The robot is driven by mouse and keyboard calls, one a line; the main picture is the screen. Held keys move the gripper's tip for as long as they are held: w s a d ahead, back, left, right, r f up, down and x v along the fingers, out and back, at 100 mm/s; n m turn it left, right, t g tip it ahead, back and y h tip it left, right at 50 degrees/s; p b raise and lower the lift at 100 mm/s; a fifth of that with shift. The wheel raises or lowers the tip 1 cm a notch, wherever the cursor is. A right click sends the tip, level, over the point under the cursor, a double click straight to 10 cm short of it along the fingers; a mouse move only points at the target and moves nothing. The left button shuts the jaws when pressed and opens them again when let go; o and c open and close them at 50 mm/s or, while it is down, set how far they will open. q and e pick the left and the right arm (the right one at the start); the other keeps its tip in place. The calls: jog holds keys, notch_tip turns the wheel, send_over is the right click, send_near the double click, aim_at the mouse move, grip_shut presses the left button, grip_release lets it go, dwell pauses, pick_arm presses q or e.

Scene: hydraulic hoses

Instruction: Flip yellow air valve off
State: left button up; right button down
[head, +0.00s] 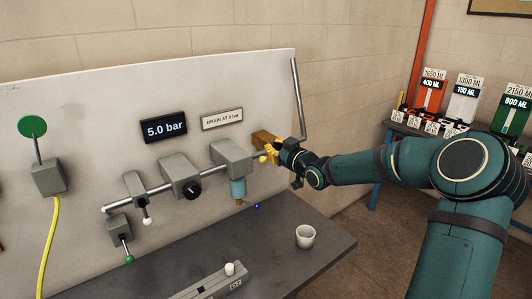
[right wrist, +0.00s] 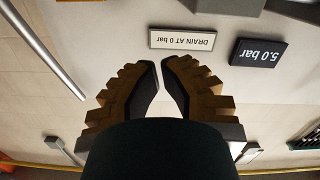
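A small yellow knob (head: 263,159) shows at the right end of the pipe on the panel. It looks like the yellow air valve's handle, and its lever is mostly hidden. My right gripper (head: 271,152) is right beside the knob and block, in front of the panel. In the right wrist view its fingertips (right wrist: 160,68) are almost together, with a thin gap and nothing visible between them. Whether it touches the knob cannot be told. My left gripper is not in view.
The pipe carries grey units, a black knob (head: 193,192) and a blue bowl (head: 238,187). A 5.0 bar display (head: 164,128) and a drain sign (head: 222,118) are above. A bent metal bar (head: 297,98) stands at the panel's right edge.

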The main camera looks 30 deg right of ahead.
jog(key=w+f, duration=0.4)
jog(key=w, duration=0.1)
jog(key=shift+w+d+p, duration=0.15)
jog(key=shift+w+p, duration=0.1)
jog(key=shift+p, duration=0.05)
jog(key=shift+f, duration=0.1)
